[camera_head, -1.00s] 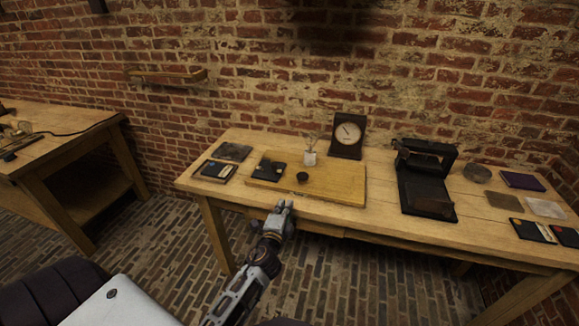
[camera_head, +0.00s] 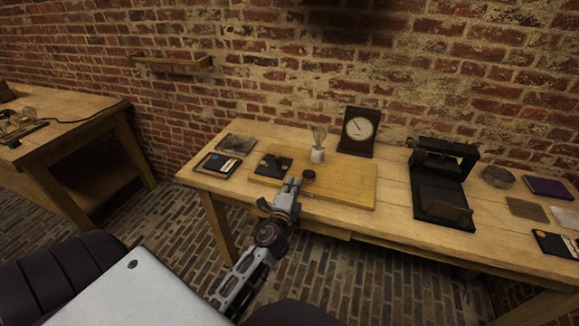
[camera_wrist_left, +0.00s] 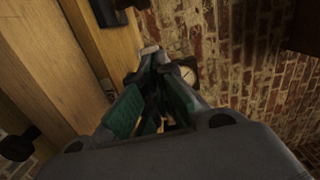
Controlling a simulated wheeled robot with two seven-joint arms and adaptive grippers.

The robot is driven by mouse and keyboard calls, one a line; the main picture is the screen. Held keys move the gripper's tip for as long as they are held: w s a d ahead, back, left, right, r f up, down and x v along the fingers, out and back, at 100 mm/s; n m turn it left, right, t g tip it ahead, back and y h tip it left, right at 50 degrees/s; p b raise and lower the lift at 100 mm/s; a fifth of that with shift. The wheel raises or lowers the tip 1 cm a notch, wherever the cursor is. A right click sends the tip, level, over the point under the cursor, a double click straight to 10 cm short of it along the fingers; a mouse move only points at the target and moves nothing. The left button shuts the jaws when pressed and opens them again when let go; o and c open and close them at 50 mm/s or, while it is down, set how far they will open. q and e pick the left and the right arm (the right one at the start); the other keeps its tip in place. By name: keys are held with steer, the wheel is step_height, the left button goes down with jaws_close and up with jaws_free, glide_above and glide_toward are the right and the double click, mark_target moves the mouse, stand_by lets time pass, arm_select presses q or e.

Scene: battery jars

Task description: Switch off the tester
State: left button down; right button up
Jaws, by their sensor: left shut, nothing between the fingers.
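A dial instrument (camera_head: 361,131), with a round pale face in a dark upright case, stands at the back of the wooden table; it looks like the tester. Its dial also shows partly behind my fingers in the left wrist view (camera_wrist_left: 187,73). I cannot make out a switch or its position. My left gripper (camera_head: 290,184) is shut and empty at the front edge of a yellow wooden board (camera_head: 345,189), just left of a small round black knob-like piece (camera_head: 308,175). Its green-padded fingers show in the left wrist view (camera_wrist_left: 155,62). My right gripper is out of view.
A pale jar with sticks (camera_head: 317,155) stands at the board's back edge. Flat dark cases (camera_head: 218,165) lie left of the board. A black stand (camera_head: 440,190) is to its right, with flat plates (camera_head: 527,209) beyond. Another table (camera_head: 70,130) is at far left.

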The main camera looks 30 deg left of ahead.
mark_target(278, 159)
arm_select(q)
steer(key=shift+w, duration=0.15)
steer(key=shift+p+x, duration=0.35)
steer(key=shift+x, duration=2.95)
steer(key=shift+p+x, duration=0.35)
steer(key=shift+x, duration=1.2)
steer(key=shift+a, duration=0.2)
steer(key=shift+s+a+f, duration=0.1)
steer(key=shift+s+a, duration=0.65)
steer(key=shift+a, duration=0.1)
steer(key=shift+s+a+p, duration=0.3)
steer(key=shift+s+a, duration=0.05)
steer(key=shift+a, duration=0.2)
steer(key=shift+s, duration=0.1)
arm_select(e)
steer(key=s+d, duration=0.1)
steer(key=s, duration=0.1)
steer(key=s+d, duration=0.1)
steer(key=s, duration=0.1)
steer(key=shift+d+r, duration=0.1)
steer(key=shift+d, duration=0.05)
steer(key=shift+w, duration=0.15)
